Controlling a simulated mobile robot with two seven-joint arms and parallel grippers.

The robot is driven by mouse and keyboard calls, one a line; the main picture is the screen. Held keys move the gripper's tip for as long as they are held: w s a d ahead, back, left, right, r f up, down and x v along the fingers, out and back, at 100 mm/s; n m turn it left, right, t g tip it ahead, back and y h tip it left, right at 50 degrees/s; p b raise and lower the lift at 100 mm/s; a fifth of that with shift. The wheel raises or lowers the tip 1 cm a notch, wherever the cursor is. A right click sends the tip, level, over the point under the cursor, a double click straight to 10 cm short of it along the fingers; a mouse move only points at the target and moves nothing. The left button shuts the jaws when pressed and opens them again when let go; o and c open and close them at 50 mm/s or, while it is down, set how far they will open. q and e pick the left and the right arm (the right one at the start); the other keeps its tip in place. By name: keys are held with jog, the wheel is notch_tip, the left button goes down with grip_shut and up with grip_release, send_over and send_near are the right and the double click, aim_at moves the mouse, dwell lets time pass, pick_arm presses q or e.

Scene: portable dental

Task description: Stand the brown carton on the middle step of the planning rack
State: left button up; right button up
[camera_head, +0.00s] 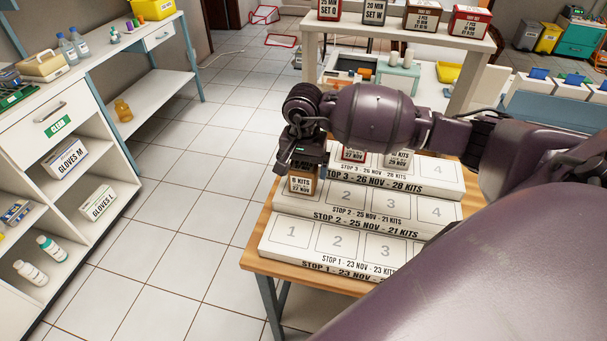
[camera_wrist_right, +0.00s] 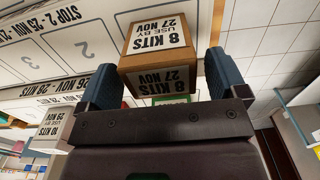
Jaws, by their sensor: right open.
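The brown carton (camera_head: 302,184), marked 8 kits, use by 27 Nov, stands upright at the left end of the middle step (camera_head: 370,214) of the white planning rack, where slot 1 lies. My right gripper (camera_head: 304,170) is over it from above and behind, and partly hides it. In the right wrist view the carton (camera_wrist_right: 158,50) sits between and a little beyond the fingertips (camera_wrist_right: 160,72), with a gap visible at the right finger. The jaws are open. My left gripper is not in view.
Other cartons stand on the top step, including a red-marked one (camera_head: 353,154) and a pale one (camera_head: 398,159). The bottom step (camera_head: 337,241) shows bare slots. Behind, a white shelf (camera_head: 400,33) holds several boxes. My right arm hides the right part of the rack.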

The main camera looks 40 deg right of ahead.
aim_at(303, 166)
notch_tip(303, 166, up, 9)
jog(key=shift+f, duration=0.1)
dwell(0.5)
